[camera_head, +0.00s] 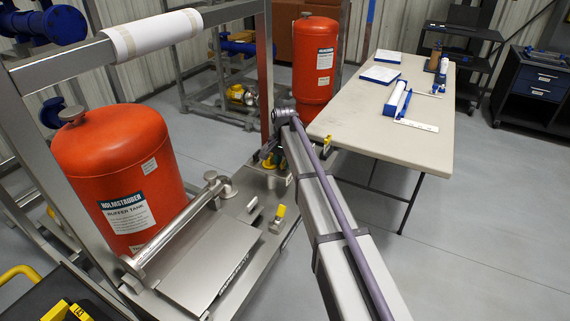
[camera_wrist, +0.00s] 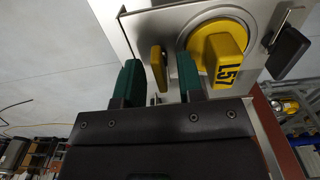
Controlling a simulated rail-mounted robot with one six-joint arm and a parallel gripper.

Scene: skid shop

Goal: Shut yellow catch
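My gripper (camera_wrist: 158,78) is open, its two green fingers pointing at a metal panel (camera_wrist: 150,22). A narrow yellow catch (camera_wrist: 157,66) stands on the panel between the fingertips, with a visible gap on each side. Its lower end is partly hidden, and I cannot tell its latched state. In the head view my gripper (camera_head: 272,158) is at the far end of the steel skid, small and partly hidden by my arm.
A large yellow knob marked L57 (camera_wrist: 222,58) sits close beside the right finger. A black-handled lever (camera_wrist: 288,52) is further right. A separate yellow handle (camera_head: 279,214) stands on the skid top. An orange buffer tank (camera_head: 120,175) and a table (camera_head: 430,145) flank the skid.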

